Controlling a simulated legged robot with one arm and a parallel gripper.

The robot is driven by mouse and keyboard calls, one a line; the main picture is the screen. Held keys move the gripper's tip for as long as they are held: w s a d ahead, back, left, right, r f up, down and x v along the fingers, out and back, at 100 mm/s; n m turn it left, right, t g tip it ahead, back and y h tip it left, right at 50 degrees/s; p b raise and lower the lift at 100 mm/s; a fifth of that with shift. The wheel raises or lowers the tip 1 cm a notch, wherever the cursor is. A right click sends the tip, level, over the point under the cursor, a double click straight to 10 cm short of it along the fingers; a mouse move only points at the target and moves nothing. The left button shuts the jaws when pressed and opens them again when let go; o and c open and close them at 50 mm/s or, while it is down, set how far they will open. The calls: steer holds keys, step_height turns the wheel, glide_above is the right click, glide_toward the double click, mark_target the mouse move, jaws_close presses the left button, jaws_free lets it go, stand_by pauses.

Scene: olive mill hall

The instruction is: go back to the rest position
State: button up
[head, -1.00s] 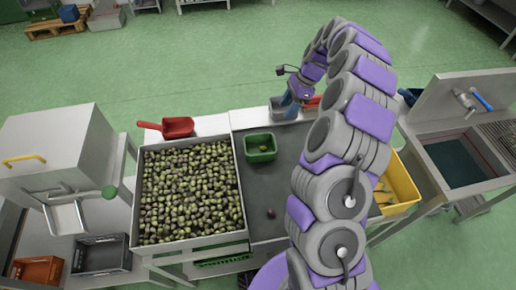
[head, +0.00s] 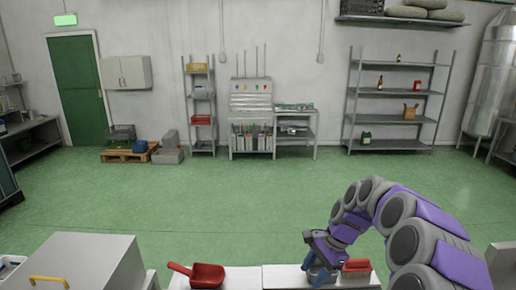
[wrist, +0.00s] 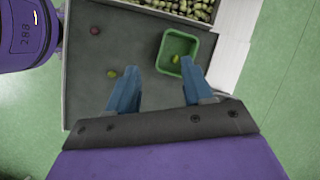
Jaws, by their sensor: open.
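My gripper (head: 320,276) shows low in the head view, its blue fingers pointing down over the back edge of the work table. In the wrist view my gripper (wrist: 158,82) has its two blue fingers wide apart with nothing between them. Beneath it is the dark grey table top (wrist: 135,45). A small green tray (wrist: 165,66) holding one yellow-green olive (wrist: 175,59) lies beyond the fingers. A reddish olive (wrist: 95,29) and a yellow-green olive (wrist: 112,74) lie loose on the table top.
A red scoop (head: 205,275) lies on the white ledge left of my gripper. A red object (head: 357,265) is close on its right. A grey metal machine (head: 85,262) stands at front left. The green floor (head: 230,195) beyond is clear up to the shelves.

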steer(key=s+a+r+n+h, duration=0.1)
steer(key=s+a+r+n, duration=0.25)
steer(key=s, duration=0.45)
steer(key=s+a+r+n+h, duration=0.1)
steer(key=s+a+r+n, duration=0.2)
steer(key=s, duration=0.4)
steer(key=s+d+f+n+h, duration=0.1)
steer(key=s+d+n, duration=0.1)
steer(key=s, duration=0.9)
steer(key=s+d+f+n+g+h, duration=0.1)
steer(key=s+n, duration=0.3)
steer(key=s, duration=0.7)
steer(key=shift+s+d+f+n+h, duration=0.25)
steer(key=shift+s+d+n+h, duration=0.1)
steer(key=shift+d, duration=0.5)
steer(key=shift+w, duration=0.1)
